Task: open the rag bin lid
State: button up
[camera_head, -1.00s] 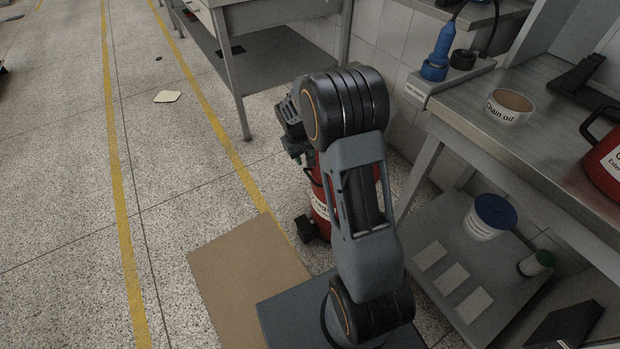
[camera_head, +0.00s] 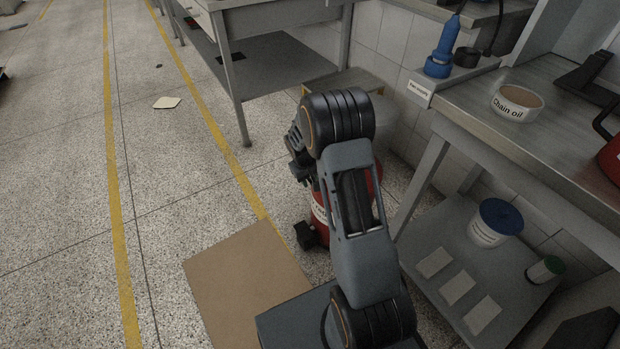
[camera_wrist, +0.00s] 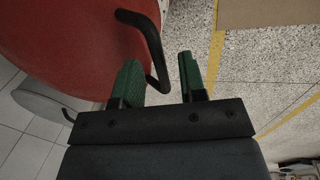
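The red rag bin (camera_head: 321,212) stands on the floor behind my arm in the head view, mostly hidden by it. A black pedal-like part (camera_head: 305,235) is at its foot. In the wrist view, the round red lid (camera_wrist: 70,40) fills the upper left, with a bent black handle (camera_wrist: 150,45) rising from it. My gripper (camera_wrist: 162,78) is open, its two green-padded fingers apart. The handle's lower bend shows between the fingertips, nearer the left finger. I cannot tell whether it touches. In the head view, my gripper is largely hidden behind my arm.
A brown mat (camera_head: 245,280) lies on the floor left of my base. A workbench (camera_head: 560,120) with a shelf below stands close on the right. Another metal table (camera_head: 285,75) stands behind. Free floor (camera_head: 60,200) with yellow lines stretches left.

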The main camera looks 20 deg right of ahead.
grip_shut()
dwell(0.4)
jog(key=shift+r, duration=0.1)
